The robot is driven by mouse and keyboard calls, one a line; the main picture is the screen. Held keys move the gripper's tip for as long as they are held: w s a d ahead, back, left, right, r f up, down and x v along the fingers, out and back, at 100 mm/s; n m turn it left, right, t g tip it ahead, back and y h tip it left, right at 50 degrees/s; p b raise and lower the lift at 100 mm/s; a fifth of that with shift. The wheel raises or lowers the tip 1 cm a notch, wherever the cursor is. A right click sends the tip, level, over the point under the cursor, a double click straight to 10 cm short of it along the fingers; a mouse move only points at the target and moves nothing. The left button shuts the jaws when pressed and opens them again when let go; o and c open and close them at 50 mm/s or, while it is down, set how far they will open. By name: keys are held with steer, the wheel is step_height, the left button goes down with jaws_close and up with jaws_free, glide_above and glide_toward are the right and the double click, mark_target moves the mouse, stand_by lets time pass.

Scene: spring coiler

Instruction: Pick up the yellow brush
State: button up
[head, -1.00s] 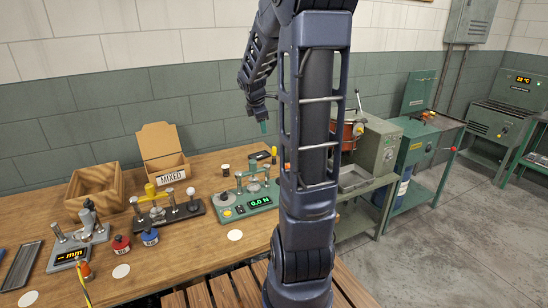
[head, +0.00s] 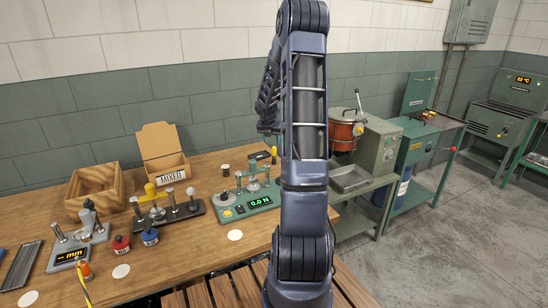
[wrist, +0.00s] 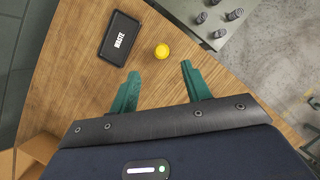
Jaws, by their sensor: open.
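A round yellow top (wrist: 162,51), which looks like the yellow brush seen from above, stands on the wooden bench in the wrist view. Its lower part is hidden. My gripper (wrist: 160,68) is open and empty, its two green fingers spread. The yellow top lies just beyond the fingertips, in line with the gap between them. I cannot tell the height left between fingers and brush.
A black WASTE tray (wrist: 121,38) lies just left of the yellow top. A grey plate with several dark knobs (wrist: 219,31) is at upper right. In the head view a green force gauge (head: 250,199), a MIXED carton (head: 165,167) and a wooden box (head: 98,207) stand on the bench.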

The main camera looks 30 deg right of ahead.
mark_target(274, 152)
steer(key=x, duration=0.4)
steer(key=shift+w+f, duration=0.1)
steer(key=shift+f, duration=0.15)
steer(key=shift+d+x, duration=0.15)
steer(key=shift+x, duration=1.25)
steer(key=shift+d+x, duration=0.15)
steer(key=shift+x, duration=1.25)
steer(key=shift+r, duration=0.15)
steer(key=shift+c, duration=0.5)
jaws_close()
